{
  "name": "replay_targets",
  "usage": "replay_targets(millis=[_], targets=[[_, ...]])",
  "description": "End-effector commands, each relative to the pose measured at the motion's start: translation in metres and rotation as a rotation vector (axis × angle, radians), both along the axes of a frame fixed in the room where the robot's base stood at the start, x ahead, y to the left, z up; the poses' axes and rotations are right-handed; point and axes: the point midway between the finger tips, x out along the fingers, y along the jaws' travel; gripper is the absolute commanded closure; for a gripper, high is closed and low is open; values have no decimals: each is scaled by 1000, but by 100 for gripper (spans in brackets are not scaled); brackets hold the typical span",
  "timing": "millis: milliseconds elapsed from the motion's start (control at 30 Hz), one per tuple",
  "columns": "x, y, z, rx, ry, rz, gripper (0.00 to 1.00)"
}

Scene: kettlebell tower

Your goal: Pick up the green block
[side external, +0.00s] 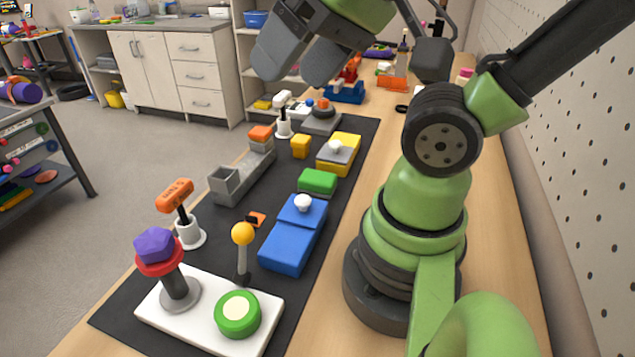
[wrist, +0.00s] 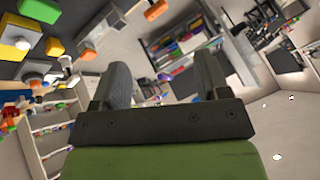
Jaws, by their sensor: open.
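The green block (side external: 318,182) lies on the black mat (side external: 205,277), between the blue box with a white knob and the yellow box. It also shows at the top left corner of the wrist view (wrist: 40,10), partly cut off. My gripper (side external: 292,70) is open and empty, high above the mat and well apart from the block. In the wrist view its two fingers (wrist: 163,75) stand wide apart and point out towards the room and shelves.
The blue box (side external: 288,247) and yellow box (side external: 340,153) sit on either side of the block, and a small yellow block (side external: 301,147) is close by. A grey tray (side external: 243,178) is to the left. A white board (side external: 210,310) with posts is at the front.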

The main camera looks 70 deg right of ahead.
Motion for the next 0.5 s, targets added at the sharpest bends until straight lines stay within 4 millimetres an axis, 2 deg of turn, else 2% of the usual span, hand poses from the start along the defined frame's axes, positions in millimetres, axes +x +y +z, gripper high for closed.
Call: replay_targets(millis=[33,100,367,500], targets=[[0,0,0,0,0,0,31],[0,0,0,0,0,0,17],[0,0,0,-1,1,0,17],[11,-8,-4,-40,31,-4,17]])
